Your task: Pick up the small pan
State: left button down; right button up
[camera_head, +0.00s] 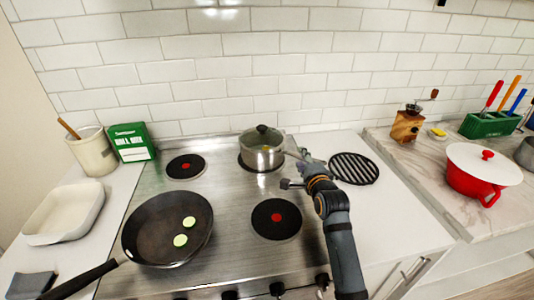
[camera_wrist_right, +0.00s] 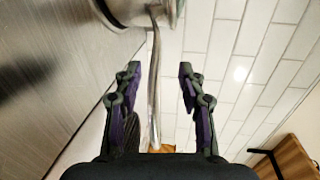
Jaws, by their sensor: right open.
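The small pan (camera_head: 262,158) is a steel pot with a glass lid and a dark knob, on the back right burner. Its handle points right, toward my right gripper. My right gripper (camera_head: 292,169) is open beside the pan, its fingers pointing left at it. In the right wrist view the pan (camera_wrist_right: 128,12) is at the top, and its handle (camera_wrist_right: 154,75) runs down between the open fingers (camera_wrist_right: 160,80) without visible grip on it. My left gripper is not in view.
A large dark frying pan (camera_head: 150,235) with two green slices is on the front left burner. The front right burner (camera_head: 276,219) is bare. A black round trivet (camera_head: 353,168) lies right of the stove. A red pot (camera_head: 466,186) with a white lid stands farther right. A tiled wall is behind.

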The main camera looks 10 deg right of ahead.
aim_at(297, 155)
jog(key=w, duration=0.2)
jog(key=w+f, duration=0.1)
jog(key=w, duration=0.1)
jog(key=shift+a+f, duration=0.15)
jog(key=shift+a, duration=0.05)
jog(key=shift+w, duration=0.15)
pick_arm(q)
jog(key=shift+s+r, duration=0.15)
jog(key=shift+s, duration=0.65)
pick_arm(e)
jog(key=shift+s, duration=0.2)
jog(key=shift+c, duration=0.3)
grip_shut()
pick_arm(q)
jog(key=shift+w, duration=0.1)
